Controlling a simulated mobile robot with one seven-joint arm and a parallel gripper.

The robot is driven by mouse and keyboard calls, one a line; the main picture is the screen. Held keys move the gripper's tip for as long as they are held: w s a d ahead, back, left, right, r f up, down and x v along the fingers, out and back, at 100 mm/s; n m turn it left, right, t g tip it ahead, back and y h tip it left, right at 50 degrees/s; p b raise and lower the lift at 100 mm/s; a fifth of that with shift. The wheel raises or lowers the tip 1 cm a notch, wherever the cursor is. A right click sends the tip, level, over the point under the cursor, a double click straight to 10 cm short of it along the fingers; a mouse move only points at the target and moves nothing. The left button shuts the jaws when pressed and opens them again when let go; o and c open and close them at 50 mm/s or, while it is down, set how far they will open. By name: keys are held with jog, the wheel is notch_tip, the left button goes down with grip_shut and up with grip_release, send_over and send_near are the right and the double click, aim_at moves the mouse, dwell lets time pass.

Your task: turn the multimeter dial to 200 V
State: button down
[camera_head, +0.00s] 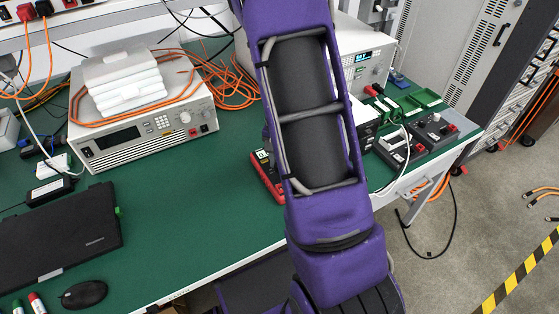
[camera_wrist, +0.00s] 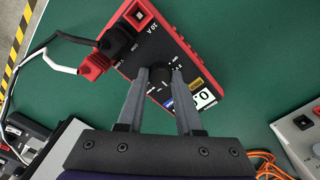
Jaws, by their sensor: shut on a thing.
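The multimeter (camera_wrist: 186,52) lies on the green bench, with a black face and a red rim. In the head view its red edge (camera_head: 268,186) shows beside my arm, which hides most of it. In the wrist view my gripper (camera_wrist: 160,72) has its two grey fingers on either side of the round black dial (camera_wrist: 160,86), shut on it. The dial's pointer and the scale marks are too small to read. The display (camera_wrist: 204,98) appears to show a 0. Black and red plugs (camera_wrist: 97,63) sit in the meter's sockets.
A white bench instrument (camera_head: 150,130) with stacked white boxes stands at the back left. A black case (camera_head: 60,235) and a mouse (camera_head: 84,294) lie at the left front. Small black boxes (camera_head: 436,130) stand right of my arm. Green bench between is clear.

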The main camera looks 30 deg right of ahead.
jog(key=c, duration=0.6)
grip_release()
jog(key=shift+o, duration=0.2)
notch_tip(320, 180, up, 18)
jog(key=p, duration=0.3)
jog(key=shift+f, duration=0.25)
